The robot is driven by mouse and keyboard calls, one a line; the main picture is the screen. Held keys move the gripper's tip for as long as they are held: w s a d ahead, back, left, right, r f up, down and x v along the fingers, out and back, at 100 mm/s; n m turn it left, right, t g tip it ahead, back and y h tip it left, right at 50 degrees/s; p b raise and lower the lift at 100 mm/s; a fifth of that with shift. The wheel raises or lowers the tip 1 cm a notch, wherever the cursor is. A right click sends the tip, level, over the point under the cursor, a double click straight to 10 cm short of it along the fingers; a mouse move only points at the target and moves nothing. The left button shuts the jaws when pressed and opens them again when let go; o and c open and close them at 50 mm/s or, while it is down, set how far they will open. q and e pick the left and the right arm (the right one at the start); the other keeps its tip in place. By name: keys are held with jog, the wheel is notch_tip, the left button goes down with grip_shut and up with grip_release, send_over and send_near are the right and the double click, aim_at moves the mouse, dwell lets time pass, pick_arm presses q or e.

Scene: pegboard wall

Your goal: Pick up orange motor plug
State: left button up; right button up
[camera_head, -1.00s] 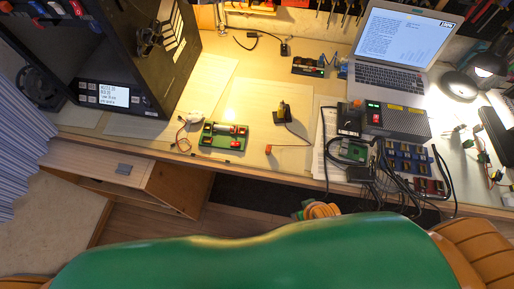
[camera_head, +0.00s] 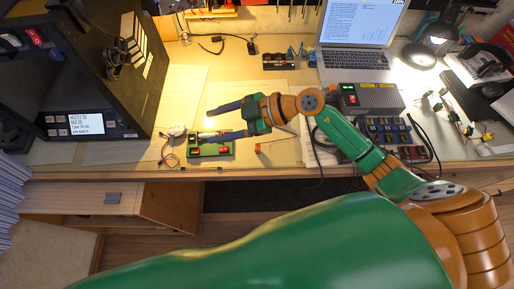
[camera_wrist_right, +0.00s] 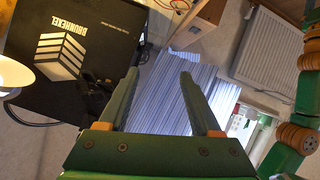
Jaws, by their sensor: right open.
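A small orange plug (camera_head: 257,148) lies near the front edge of the workbench (camera_head: 280,160), on the end of a thin lead, in the head view. The dark piece its lead came from is now hidden behind my right gripper. My right gripper (camera_head: 201,124) is open and empty, its two fingers pointing left. It is above the bench, left of the plug, and overlaps the green circuit board (camera_head: 225,145) in the picture. In the right wrist view the gripper (camera_wrist_right: 159,78) also shows its fingers apart with nothing between them. The plug does not show there. My left gripper is not in view.
A black box-shaped machine (camera_head: 85,60) with a small screen stands at the left. A laptop (camera_head: 350,65), a grey power box (camera_head: 372,98) and cabled modules (camera_head: 395,135) are at the right. A lamp (camera_head: 440,43) stands at the far right. Bare bench shows around the plug.

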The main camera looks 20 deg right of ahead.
jog(key=d+f+m+g+h, duration=0.1)
jog(key=d+f+g+h, duration=0.1)
jog(key=d+f+h, duration=0.3)
jog(key=m+h, duration=0.2)
jog(key=h, duration=0.1)
send_near(258, 147)
jog(key=w+f, duration=0.1)
jog(key=w, duration=0.1)
jog(key=shift+g, duration=0.4)
jog(key=x, duration=0.5)
jog(key=s+x, duration=0.1)
jog(key=x, duration=0.1)
jog(key=shift+a+f, duration=0.2)
jog(key=shift+a, duration=0.05)
grip_shut()
